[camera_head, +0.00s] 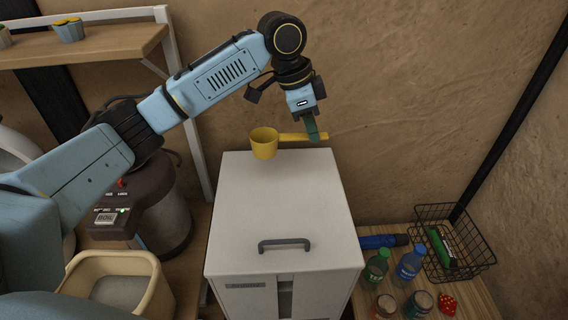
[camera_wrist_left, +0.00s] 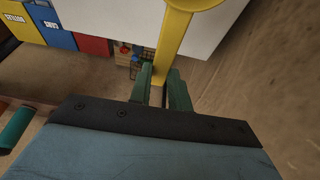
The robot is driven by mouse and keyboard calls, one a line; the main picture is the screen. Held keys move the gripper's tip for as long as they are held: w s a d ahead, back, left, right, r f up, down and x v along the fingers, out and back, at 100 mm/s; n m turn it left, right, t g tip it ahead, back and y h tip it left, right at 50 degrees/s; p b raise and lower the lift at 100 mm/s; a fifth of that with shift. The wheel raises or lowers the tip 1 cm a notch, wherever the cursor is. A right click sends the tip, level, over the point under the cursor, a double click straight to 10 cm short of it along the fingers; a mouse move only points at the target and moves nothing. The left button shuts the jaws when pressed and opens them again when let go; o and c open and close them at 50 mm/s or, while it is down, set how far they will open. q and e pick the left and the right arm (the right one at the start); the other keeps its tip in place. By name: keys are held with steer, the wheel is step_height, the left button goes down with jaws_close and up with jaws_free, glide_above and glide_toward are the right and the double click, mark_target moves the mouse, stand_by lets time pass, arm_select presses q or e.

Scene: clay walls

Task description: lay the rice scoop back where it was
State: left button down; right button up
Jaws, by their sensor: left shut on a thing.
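The yellow rice scoop (camera_head: 264,144) is a round cup with a long flat handle, over the back edge of the white cabinet (camera_head: 270,205) in the head view. My left gripper (camera_head: 314,134) is shut on the handle, toward its end away from the cup. The cup is upright with its mouth up. I cannot tell whether it touches the cabinet top. In the left wrist view the handle (camera_wrist_left: 172,45) runs up from between the green fingers (camera_wrist_left: 160,85), and the cup is mostly cut off at the top. My right gripper is not in view.
The cabinet top is bare except for a dark handle (camera_head: 284,244). A cream bin (camera_head: 150,262) stands at lower left, beside a dark cooker-like appliance (camera_head: 140,195). Bottles, jars and a wire basket (camera_head: 484,258) stand at lower right. A wooden shelf (camera_head: 95,46) is at upper left.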

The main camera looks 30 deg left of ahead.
mark_target(304, 136)
arm_select(q)
steer(key=f, duration=0.5)
steer(key=shift+s, duration=0.3)
steer(key=shift+w+f+p, duration=0.1)
steer(key=shift+f+p, duration=0.2)
steer(key=shift+f, duration=2.1)
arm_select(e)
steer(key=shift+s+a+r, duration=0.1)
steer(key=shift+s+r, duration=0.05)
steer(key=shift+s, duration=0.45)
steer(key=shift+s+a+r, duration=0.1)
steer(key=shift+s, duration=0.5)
arm_select(q)
steer(key=c, duration=1.3)
jaws_free()
steer(key=shift+f, duration=0.1)
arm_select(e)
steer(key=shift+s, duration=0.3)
arm_select(q)
steer(key=shift+r, duration=0.25)
steer(key=v, duration=1.1)
steer(key=shift+a+r, duration=0.25)
steer(key=shift+r, duration=0.1)
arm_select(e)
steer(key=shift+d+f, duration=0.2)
